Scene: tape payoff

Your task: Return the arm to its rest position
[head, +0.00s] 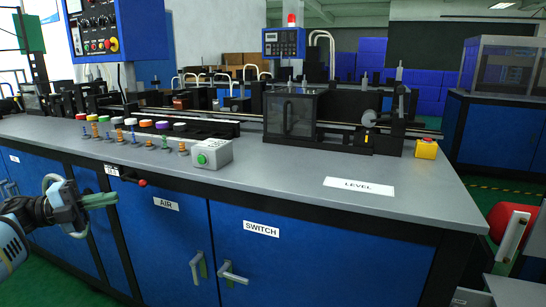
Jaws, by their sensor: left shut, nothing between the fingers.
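My left gripper (112,199) is at the left of the head view, in front of the blue cabinet doors and below the bench top's front edge. Its green-grey fingers are shut and empty, pointing right. It is apart from the cabinet's AIR label (166,204) and from the small red-tipped valve handle (141,182) above it. My left arm (22,232) comes in from the left edge. My right gripper is not in view.
The grey bench top (290,180) carries a grey box with a green button (211,154), several coloured knobs, a dark machine (292,115) and a yellow box with a red button (426,148). Door handles (233,273) stick out below. A red roll (510,222) stands at right.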

